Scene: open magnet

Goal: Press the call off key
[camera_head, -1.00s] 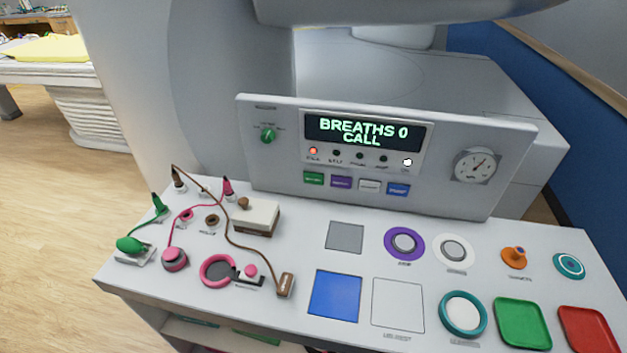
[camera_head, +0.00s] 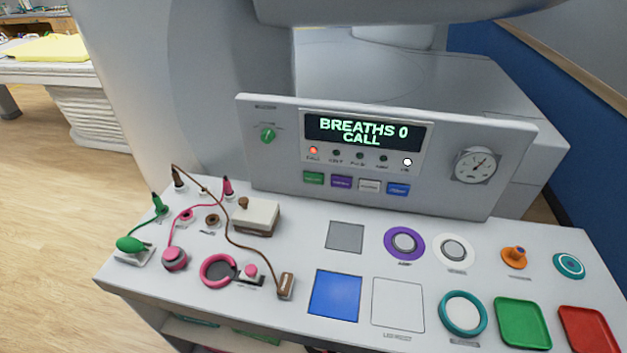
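The console panel (camera_head: 451,134) stands upright at the back of the table. Its display (camera_head: 365,131) reads "BREATHS 0 CALL" in green letters. Below it, the leftmost lamp (camera_head: 313,150), labelled CALL, glows red, and the rightmost lamp (camera_head: 407,161) glows white. The lamps between them are dark. Under the lamps is a row of keys: a green key (camera_head: 313,178), a purple key (camera_head: 341,182), a white key (camera_head: 370,186) and a blue key (camera_head: 398,190). Their labels are too small to read, so I cannot tell which is call off. Neither gripper is in view.
A green knob (camera_head: 267,135) and a round gauge (camera_head: 478,166) flank the display. The table (camera_head: 290,253) holds corded plugs and bulbs at left, a cream-topped box (camera_head: 256,215), and coloured pads, rings and trays at right. The space directly before the keys is clear.

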